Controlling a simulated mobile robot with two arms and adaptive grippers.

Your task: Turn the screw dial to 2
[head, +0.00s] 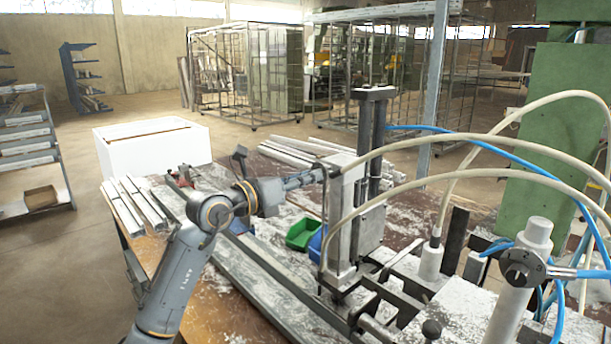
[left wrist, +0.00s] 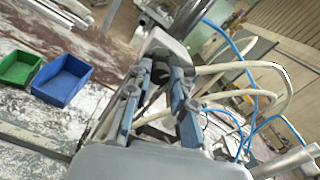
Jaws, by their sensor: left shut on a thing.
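The clamp unit (head: 345,215) is an upright grey metal block with dark columns on the bench. My left gripper (head: 328,172) reaches it from the left, at the upper part of its left side. My right gripper is not in view.
Pale hoses (head: 455,146) and blue hoses (head: 480,143) arch close around the clamp. A green bin (head: 302,234) and a blue bin (left wrist: 62,80) stand to its left. Metal profiles (head: 262,290) lie along the bench. A grey post (head: 505,310) stands at the right.

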